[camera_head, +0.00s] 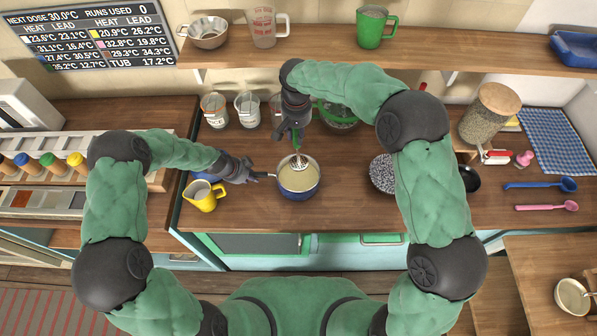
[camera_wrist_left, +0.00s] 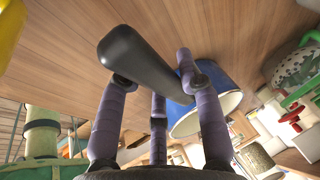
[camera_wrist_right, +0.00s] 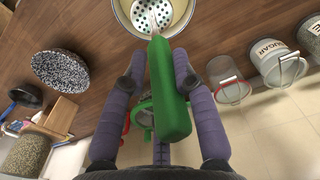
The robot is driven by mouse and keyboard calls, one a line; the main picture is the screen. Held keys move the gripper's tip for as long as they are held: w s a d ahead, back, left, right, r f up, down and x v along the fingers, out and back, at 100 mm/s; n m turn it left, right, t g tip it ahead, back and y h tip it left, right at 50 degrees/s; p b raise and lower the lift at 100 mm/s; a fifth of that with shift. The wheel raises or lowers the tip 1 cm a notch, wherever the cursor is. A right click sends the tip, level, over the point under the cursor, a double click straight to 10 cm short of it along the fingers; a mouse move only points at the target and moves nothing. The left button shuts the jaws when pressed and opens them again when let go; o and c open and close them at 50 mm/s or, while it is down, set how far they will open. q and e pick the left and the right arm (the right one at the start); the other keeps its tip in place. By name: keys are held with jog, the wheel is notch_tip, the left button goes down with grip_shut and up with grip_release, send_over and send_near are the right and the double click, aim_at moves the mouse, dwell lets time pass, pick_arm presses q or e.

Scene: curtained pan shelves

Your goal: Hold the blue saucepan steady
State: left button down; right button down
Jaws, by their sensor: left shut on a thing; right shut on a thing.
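The blue saucepan (camera_head: 299,195) stands on the wooden counter in the head view, with pale cream contents inside. In the left wrist view its blue side (camera_wrist_left: 215,95) shows beyond the black handle (camera_wrist_left: 140,58). My left gripper (camera_head: 252,175) is shut on that handle, left of the pan. My right gripper (camera_head: 295,136) is above and behind the pan, shut on the green handle (camera_wrist_right: 170,95) of a perforated utensil. The utensil's pale holed head (camera_wrist_right: 155,20) is inside the pan. How deep it sits in the contents is hard to tell.
A yellow jug (camera_head: 203,197) stands close left of my left gripper. A speckled round item (camera_head: 383,173) lies right of the pan. Labelled canisters (camera_head: 215,110) stand behind. A large lidded jar (camera_head: 487,118) stands at right. Counter is clear just right of the pan.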

pick_arm(q)
jog(key=c, duration=0.8)
grip_release()
jog(key=shift+o, duration=0.2)
jog(key=shift+r, duration=0.1)
jog(key=v, duration=1.2)
